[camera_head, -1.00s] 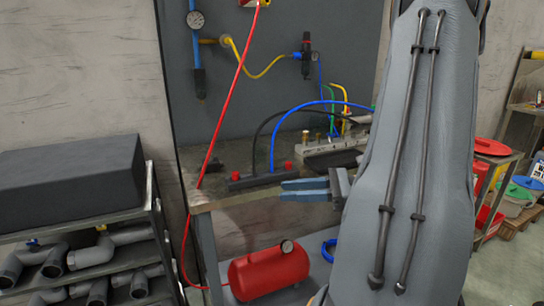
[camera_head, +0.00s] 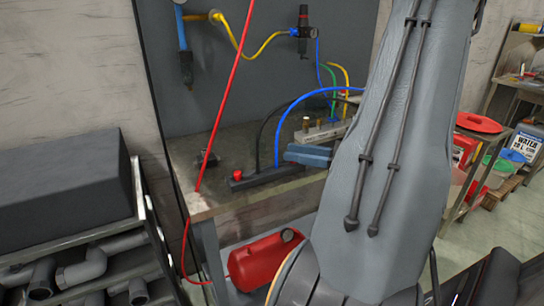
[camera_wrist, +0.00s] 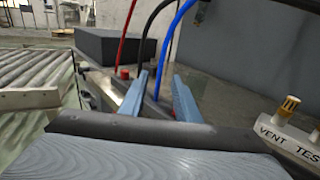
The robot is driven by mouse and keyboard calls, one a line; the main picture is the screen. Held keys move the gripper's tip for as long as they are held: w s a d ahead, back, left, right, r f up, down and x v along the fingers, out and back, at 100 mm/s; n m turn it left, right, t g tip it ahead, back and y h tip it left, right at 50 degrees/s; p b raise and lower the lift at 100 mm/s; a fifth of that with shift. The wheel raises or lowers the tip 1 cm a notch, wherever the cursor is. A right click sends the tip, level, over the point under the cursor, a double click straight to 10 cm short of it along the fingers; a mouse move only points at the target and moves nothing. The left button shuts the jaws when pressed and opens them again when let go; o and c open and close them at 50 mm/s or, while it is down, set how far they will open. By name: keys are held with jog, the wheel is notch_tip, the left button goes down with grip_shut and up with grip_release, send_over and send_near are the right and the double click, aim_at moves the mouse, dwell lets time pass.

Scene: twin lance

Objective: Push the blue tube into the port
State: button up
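The blue tube (camera_head: 302,103) arches from a dark bar-shaped block (camera_head: 263,178) on the workbench toward the right, where my arm hides its far part. In the wrist view, the blue tube (camera_wrist: 164,55) comes down toward the gap between my fingers. My gripper (camera_wrist: 162,97) is open, with a blue-grey finger on each side of that gap. In the head view, my gripper (camera_head: 308,155) is over the bench, just right of the tube's lower end. Whether a finger touches the tube, and how deep its end sits in the port, I cannot tell.
A black tube (camera_head: 260,130) rises beside the blue one, and a red knob (camera_head: 238,174) stands on the bar. A pale block marked "VENT TEST" (camera_wrist: 290,130) is close on the right. A red hose (camera_head: 221,100) crosses the bench's left side. A red tank (camera_head: 262,262) sits below.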

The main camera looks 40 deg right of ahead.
aim_at(277, 151)
jog(key=p+x, duration=0.1)
jog(key=x, duration=0.5)
jog(key=shift+f, duration=0.1)
grip_shut()
